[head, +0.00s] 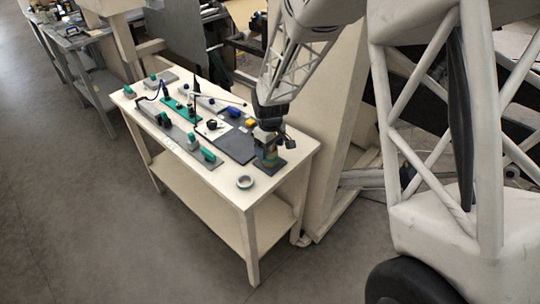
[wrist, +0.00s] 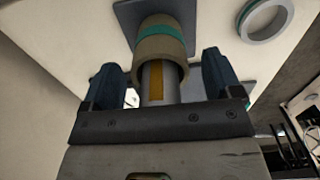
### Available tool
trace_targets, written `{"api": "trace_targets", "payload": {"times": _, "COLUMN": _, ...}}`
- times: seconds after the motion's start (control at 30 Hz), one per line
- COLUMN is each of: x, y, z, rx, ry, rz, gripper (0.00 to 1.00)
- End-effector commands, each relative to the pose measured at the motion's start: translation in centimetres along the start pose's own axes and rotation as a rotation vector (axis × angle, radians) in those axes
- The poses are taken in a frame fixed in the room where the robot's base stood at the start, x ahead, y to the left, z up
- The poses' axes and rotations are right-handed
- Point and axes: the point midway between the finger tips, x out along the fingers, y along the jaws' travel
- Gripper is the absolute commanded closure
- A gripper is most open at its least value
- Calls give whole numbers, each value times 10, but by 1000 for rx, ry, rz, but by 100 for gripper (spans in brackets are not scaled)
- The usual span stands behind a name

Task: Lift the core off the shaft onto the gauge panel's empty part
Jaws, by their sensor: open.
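The core (wrist: 161,48), a tan tube with a teal band, sits around the grey shaft (wrist: 172,80), which has an orange strip. In the head view the core (head: 267,155) stands on its dark base (head: 272,170) at the table's right end. My gripper (wrist: 158,70) is open, with a finger on either side of the shaft and core and gaps visible. In the head view my gripper (head: 271,137) is right over the core and partly hides it. A dark flat panel (head: 237,146), possibly the gauge panel, lies just left of the base; its near part looks bare.
A grey-teal ring (head: 245,182) lies near the table's front edge; it also shows in the wrist view (wrist: 247,30).

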Motion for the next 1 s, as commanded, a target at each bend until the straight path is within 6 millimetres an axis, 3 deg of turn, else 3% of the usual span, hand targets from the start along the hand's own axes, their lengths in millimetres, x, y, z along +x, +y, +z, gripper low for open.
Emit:
{"api": "trace_targets", "payload": {"times": 0.4, "x": 0, "y": 0, "z": 0, "rx": 0, "ry": 0, "rz": 0, "gripper": 16}}
{"api": "trace_targets", "payload": {"times": 0.73, "x": 0, "y": 0, "z": 0, "rx": 0, "ry": 0, "rz": 0, "gripper": 66}}
{"api": "trace_targets", "payload": {"times": 1.0, "x": -1, "y": 0, "z": 0, "rx": 0, "ry": 0, "rz": 0, "gripper": 69}}
